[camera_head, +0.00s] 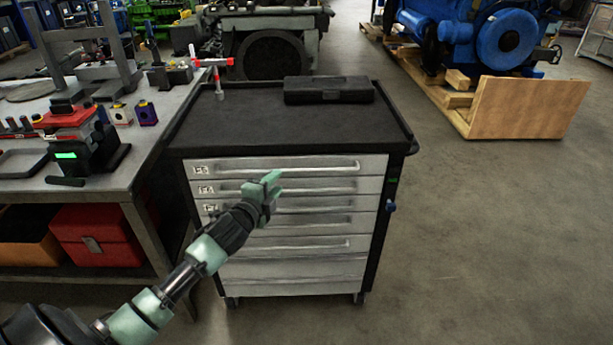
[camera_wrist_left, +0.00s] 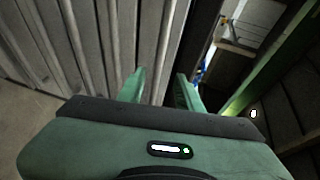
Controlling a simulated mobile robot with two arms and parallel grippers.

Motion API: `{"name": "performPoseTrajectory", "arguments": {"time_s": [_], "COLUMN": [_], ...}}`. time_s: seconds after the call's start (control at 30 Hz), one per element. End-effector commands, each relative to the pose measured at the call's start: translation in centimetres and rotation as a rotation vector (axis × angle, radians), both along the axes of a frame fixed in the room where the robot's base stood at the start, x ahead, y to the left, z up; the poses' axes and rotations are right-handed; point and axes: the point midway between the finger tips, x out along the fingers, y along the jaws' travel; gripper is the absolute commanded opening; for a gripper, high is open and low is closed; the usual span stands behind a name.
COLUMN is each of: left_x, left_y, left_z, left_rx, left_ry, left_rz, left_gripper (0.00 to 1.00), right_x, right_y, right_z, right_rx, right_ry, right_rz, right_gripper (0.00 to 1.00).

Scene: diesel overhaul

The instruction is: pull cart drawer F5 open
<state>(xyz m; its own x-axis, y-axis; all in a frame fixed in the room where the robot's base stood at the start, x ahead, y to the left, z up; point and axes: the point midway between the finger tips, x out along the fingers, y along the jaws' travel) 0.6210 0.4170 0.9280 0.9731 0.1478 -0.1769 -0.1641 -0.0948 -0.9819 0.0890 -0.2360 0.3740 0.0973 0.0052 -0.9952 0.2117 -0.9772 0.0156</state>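The grey cart (camera_head: 290,120) has a dark top and a stack of pale drawers with long bar handles. The top drawer (camera_head: 330,176) carries a small label (camera_head: 200,170) that seems to read F5, though it is hard to make out. Its front looks flush with the cart. My left gripper (camera_head: 272,181) is in front of the upper drawers, just below the top handle (camera_head: 290,165). In the left wrist view its two green fingers (camera_wrist_left: 161,78) are apart with nothing between them, and the drawer fronts (camera_wrist_left: 105,45) run behind. I cannot tell whether it touches the cart. My right gripper is out of view.
A black case (camera_head: 328,90) and a red-tipped tool (camera_head: 218,82) are on the cart top. A workbench (camera_head: 150,150) with parts stands close on the left, red box (camera_head: 95,238) below. A wooden pallet and blue engine (camera_head: 490,40) are back right. Floor right is clear.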

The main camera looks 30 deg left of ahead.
Motion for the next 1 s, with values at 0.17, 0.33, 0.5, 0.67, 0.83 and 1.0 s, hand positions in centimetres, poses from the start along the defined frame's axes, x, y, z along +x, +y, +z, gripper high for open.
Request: {"name": "performPoseTrajectory", "arguments": {"time_s": [0.17,0.33,0.5,0.67,0.83,1.0], "left_x": [2.6,5.2,6.7,7.1,7.1,7.1], "left_y": [0.4,0.8,1.0,1.0,1.0,1.0], "left_z": [-0.3,-0.9,-1.3,-1.4,-1.4,-1.5], "left_rx": [-0.005,-0.006,-0.005,-0.005,-0.005,-0.005], "left_ry": [-0.002,0.000,0.000,0.001,0.001,0.001], "left_rz": [0.002,0.002,0.001,0.001,0.001,0.001], "left_gripper": [0.35,0.35,0.35,0.35,0.35,0.00], "right_x": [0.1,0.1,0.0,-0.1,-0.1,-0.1], "right_y": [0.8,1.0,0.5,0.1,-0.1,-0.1], "right_z": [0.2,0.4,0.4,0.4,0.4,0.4], "right_rx": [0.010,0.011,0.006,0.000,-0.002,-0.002], "right_ry": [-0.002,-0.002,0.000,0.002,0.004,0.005], "right_rz": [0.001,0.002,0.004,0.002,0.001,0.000], "right_gripper": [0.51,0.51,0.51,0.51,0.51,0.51]}}
